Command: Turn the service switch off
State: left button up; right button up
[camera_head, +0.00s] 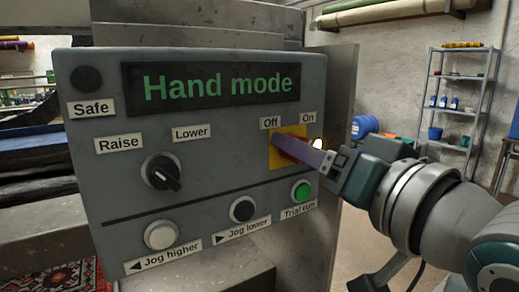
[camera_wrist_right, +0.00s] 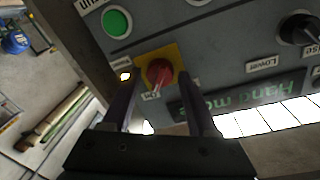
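The service switch is a red knob on a yellow plate (camera_head: 276,158) at the right of the grey control panel, below labels reading Off and On. In the right wrist view the red knob (camera_wrist_right: 160,72) shows clearly, and its handle seems to point toward the Off label. My right gripper (camera_head: 290,147) is in front of the switch and hides most of the knob in the head view. In the wrist view its two dark fingers (camera_wrist_right: 160,85) are apart, one on each side of the knob; contact cannot be told. My left gripper is not in view.
The panel's display (camera_head: 218,84) reads "Hand mode". A small lamp (camera_head: 318,143) glows beside the switch. A green button (camera_head: 301,191), a black button (camera_head: 242,209), a white button (camera_head: 161,235) and a black selector (camera_head: 161,172) are nearby. Shelves (camera_head: 458,95) stand behind, right.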

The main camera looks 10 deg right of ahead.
grip_shut()
dwell(0.5)
jog(key=shift+f+n+t+y+p, duration=0.1)
jog(key=shift+n+y+p, duration=0.3)
jog(key=shift+n, duration=2.35)
jog(key=shift+n+t+y+p, duration=0.15)
jog(key=shift+n+p, duration=0.4)
jog(key=shift+n, duration=2.25)
jog(key=shift+f+n+t+y+p, duration=0.1)
jog(key=shift+n+y+p, duration=0.3)
jog(key=shift+n, duration=2.35)
jog(key=shift+o, duration=1.3)
grip_release()
